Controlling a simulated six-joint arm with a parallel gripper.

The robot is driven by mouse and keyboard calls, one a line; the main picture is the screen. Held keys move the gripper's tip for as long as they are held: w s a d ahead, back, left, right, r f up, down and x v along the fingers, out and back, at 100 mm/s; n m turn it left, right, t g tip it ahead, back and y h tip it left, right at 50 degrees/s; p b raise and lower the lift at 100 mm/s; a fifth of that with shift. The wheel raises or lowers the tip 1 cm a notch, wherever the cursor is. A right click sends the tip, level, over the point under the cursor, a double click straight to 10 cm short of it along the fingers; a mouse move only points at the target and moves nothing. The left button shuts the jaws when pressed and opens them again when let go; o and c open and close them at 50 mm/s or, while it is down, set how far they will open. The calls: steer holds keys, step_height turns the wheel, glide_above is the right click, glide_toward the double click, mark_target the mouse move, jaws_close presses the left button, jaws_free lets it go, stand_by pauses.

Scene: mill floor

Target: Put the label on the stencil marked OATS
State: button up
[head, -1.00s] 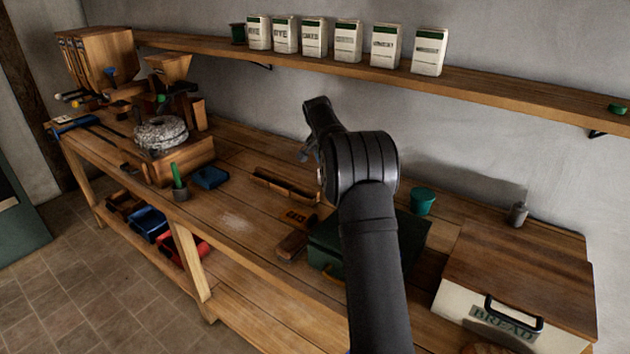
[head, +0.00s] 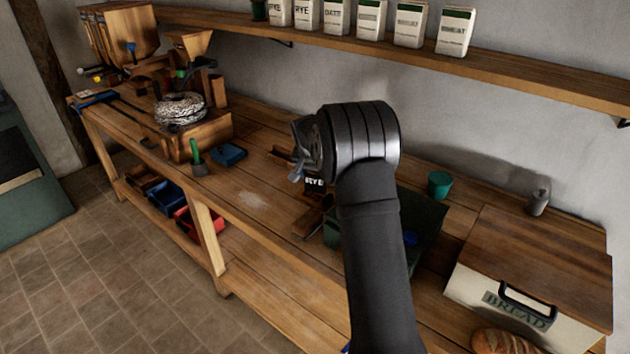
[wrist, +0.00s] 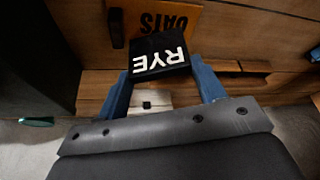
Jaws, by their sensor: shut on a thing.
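A black label with white letters RYE (wrist: 159,55) is held between the two blue fingers of my gripper (wrist: 160,75). It also shows in the head view as a small dark plate (head: 314,183) below my gripper (head: 300,170). The stencil marked OATS (wrist: 166,22), an orange-brown plate with dark letters, lies beyond the label in the wrist view, upside down there. The label covers part of the view toward its lower edge. The gap between label and stencil cannot be judged. In the head view the stencil is hidden behind the label and my arm.
A dark green box (head: 425,225) stands right of the label, partly behind my arm. A green cup (head: 440,185) and a bread box (head: 530,260) are farther right. The bench between is mostly clear.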

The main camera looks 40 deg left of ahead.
steer(key=shift+f, duration=1.15)
steer(key=shift+f, duration=0.15)
steer(key=o, duration=1)
steer(key=v, duration=1.2)
